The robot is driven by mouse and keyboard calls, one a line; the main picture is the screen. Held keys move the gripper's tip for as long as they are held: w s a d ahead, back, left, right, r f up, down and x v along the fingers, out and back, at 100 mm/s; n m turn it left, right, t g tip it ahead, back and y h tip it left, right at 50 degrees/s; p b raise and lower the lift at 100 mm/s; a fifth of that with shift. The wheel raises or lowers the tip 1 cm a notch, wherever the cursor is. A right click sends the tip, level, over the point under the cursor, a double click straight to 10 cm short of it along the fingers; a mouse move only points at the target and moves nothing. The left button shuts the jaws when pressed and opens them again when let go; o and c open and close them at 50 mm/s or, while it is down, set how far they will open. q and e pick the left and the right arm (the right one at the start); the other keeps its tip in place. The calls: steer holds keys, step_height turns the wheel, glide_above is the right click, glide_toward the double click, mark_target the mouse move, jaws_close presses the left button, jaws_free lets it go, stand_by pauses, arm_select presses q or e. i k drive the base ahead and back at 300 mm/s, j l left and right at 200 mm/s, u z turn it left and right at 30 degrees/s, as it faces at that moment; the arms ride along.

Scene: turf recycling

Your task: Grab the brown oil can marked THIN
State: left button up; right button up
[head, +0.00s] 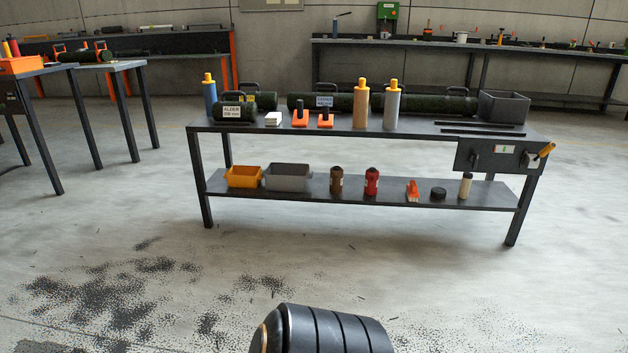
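A small brown can (336,181) with a dark top stands upright on the lower shelf of the dark workbench, left of a similar red can (372,182). Any marking on it is too small to read. A taller tan-brown bottle (361,106) with an orange cap stands on the bench top, beside a grey one (391,108); I cannot read THIN on any of them. Neither of my grippers is in view, and nothing is seen held.
The workbench (290,129) carries green turf rolls (432,106) and a grey bin (503,107) on top. Its lower shelf also holds a yellow bin (243,177), a grey bin (288,178) and a white bottle (465,186). The floor before it is open, with dark granules scattered left.

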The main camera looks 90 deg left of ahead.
mark_target(336, 175)
steer(key=u, duration=2.65)
steer(key=i+l+u, duration=0.1)
steer(key=i+u, duration=0.15)
steer(key=i, duration=0.5)
steer(key=i+l+u, duration=0.25)
steer(key=i, duration=0.45)
steer(key=i+l+u, duration=0.3)
steer(key=i+l, duration=0.15)
steer(key=i, duration=0.25)
steer(key=i+l+u, duration=0.25)
steer(key=i+l, duration=0.3)
steer(key=i, duration=0.1)
